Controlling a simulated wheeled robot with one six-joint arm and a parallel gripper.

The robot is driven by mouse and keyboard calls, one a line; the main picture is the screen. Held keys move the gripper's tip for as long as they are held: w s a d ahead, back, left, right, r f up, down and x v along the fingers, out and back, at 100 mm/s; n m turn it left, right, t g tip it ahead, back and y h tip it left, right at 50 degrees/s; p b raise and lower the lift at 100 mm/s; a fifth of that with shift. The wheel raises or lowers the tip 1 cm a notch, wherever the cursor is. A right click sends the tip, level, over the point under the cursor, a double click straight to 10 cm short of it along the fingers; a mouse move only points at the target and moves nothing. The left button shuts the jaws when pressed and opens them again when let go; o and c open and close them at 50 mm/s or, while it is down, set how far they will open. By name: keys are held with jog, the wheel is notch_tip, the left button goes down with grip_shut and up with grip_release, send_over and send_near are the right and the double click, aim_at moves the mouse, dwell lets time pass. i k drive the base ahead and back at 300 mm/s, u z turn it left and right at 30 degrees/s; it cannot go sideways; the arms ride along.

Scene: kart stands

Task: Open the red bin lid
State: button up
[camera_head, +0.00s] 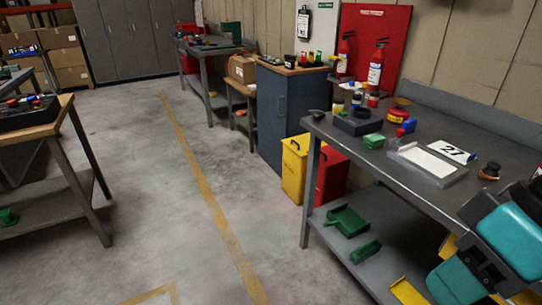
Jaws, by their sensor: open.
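The red bin (333,176) stands on the floor between the blue-grey cabinet and the near workbench. My teal and black arm links show at the lower right, well away from the bin and in front of the bench. I cannot make out my gripper's fingers in this view.
The grey workbench (385,150) carries jars, a tray and a "27" card. A blue-grey cabinet (283,120) stands behind the bins. The floor left of the bins, along the yellow line (205,195), is clear.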

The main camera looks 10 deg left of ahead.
aim_at(330, 157)
jog(key=u, duration=0.55)
jog(key=i, duration=1)
jog(key=u, duration=0.65)
jog(key=i, duration=1.8)
jog(key=z, duration=0.5)
jog(key=i, duration=0.7)
jog(key=z, duration=0.3)
